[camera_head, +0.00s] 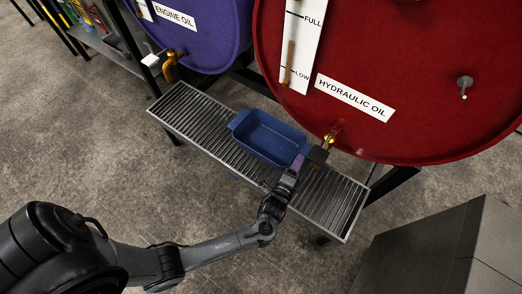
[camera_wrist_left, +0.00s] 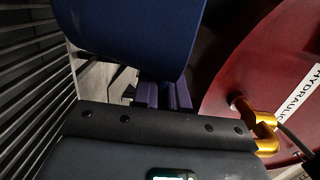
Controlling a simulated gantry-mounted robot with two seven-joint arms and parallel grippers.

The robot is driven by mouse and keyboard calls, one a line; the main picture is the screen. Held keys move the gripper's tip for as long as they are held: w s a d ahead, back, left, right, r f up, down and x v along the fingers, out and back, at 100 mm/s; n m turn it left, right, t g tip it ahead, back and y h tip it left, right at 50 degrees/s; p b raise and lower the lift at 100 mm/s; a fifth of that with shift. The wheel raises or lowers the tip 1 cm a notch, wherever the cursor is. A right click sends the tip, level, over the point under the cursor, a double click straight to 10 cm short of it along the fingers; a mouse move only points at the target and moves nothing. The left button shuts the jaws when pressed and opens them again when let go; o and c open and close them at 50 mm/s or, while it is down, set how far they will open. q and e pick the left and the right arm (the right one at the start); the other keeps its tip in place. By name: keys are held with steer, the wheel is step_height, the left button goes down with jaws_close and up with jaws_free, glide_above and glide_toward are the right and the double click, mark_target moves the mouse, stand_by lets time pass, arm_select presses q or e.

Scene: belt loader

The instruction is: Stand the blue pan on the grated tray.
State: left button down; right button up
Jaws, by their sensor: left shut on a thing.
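The blue pan (camera_head: 268,140) is an open rectangular dish over the middle of the grated tray (camera_head: 325,200), upright in the head view. I cannot tell whether its base touches the grating. My left gripper (camera_head: 298,162) is shut on the pan's near right end, with purple fingertips. In the left wrist view the pan (camera_wrist_left: 130,35) fills the upper middle, beyond my gripper's fingers (camera_wrist_left: 162,95). The tray's dark slats (camera_wrist_left: 30,75) run along the left there. The gripped edge is partly hidden. My right gripper is not in view.
The red hydraulic oil drum (camera_head: 400,65) and its brass tap (camera_head: 330,137) are close behind my left gripper. The purple engine oil drum (camera_head: 200,35) stands back left. A grey box (camera_head: 435,245) is at lower right. Grey floor (camera_head: 90,150) is clear at left.

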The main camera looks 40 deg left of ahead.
mark_target(271, 156)
arm_select(q)
steer(key=a+f+b, duration=0.1)
steer(key=a+f, duration=0.1)
steer(key=a, duration=0.1)
steer(key=s+a+f+b, duration=0.1)
steer(key=a+f+b, duration=0.1)
steer(key=a, duration=0.2)
steer(key=a+f+b, duration=0.2)
steer(key=a, duration=0.2)
steer(key=shift+s+f, duration=0.15)
steer(key=shift+f, duration=0.2)
step_height(271, 156, down, 4)
steer(key=b, duration=0.3)
steer(key=shift+b, duration=0.35)
steer(key=shift+f, duration=0.15)
steer(key=c, duration=1.2)
jaws_free()
steer(key=shift+o, duration=0.2)
